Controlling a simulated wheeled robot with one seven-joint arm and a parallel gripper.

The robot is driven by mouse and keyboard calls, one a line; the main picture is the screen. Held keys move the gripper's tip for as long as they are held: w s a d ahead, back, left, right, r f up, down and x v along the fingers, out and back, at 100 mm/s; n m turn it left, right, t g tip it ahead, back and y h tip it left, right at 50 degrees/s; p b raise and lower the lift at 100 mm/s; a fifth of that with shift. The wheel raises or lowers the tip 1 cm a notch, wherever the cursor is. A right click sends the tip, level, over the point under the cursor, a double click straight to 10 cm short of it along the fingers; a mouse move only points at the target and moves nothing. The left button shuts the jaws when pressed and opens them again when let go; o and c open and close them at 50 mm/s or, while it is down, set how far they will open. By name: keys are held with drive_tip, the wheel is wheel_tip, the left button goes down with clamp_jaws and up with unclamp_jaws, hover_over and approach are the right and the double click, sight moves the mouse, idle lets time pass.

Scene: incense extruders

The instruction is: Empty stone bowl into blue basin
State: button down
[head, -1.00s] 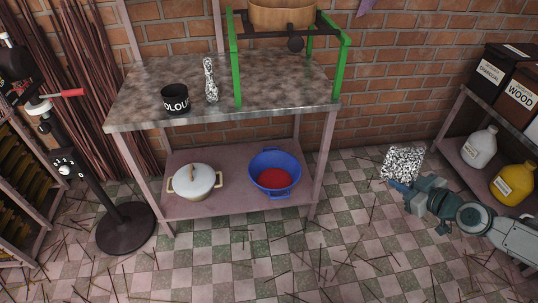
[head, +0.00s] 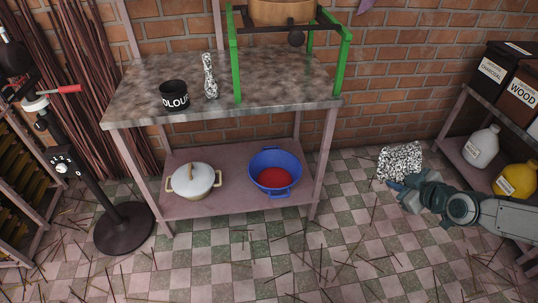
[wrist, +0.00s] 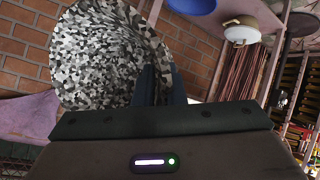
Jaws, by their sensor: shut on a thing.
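The stone bowl (head: 400,160), speckled black and white, is held in the air at the right of the head view. My gripper (head: 396,186) is shut on it from its lower side. In the wrist view the bowl (wrist: 100,55) fills the upper left, and the dark gripper fingers (wrist: 160,85) meet its right edge. I cannot tell what is in the bowl. The blue basin (head: 275,158) sits on the lower shelf of the table, apart from and left of the bowl, with red stuff (head: 274,178) inside. Its blue side also shows at the top of the wrist view (wrist: 190,5).
A lidded white pot (head: 193,181) stands left of the basin on the lower shelf (head: 230,205). The tabletop (head: 135,92) overhangs the basin. A green frame (head: 236,70) stands on top. A right-hand shelf holds jugs (head: 517,180). Sticks litter the otherwise open floor.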

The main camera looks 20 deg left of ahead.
drive_tip(key=shift+w+a+f+n+h+b, duration=0.1)
drive_tip(key=shift+f+n+h+b, duration=0.6)
drive_tip(key=shift+f+h+b, duration=1.1)
wheel_tip(320, 180, down, 5)
drive_tip(key=n+h+b, duration=0.2)
drive_tip(key=h+b, duration=0.1)
drive_tip(key=b, duration=0.8)
drive_tip(key=n+t+h+b, duration=0.1)
drive_tip(key=n+h+b, duration=0.1)
drive_tip(key=b, duration=0.9)
drive_tip(key=shift+a+r+h, duration=0.1)
drive_tip(key=shift+a+h, duration=0.05)
drive_tip(key=shift+h, duration=0.65)
wheel_tip(320, 180, up, 5)
drive_tip(key=p, duration=0.4)
drive_tip(key=shift+r, duration=0.1)
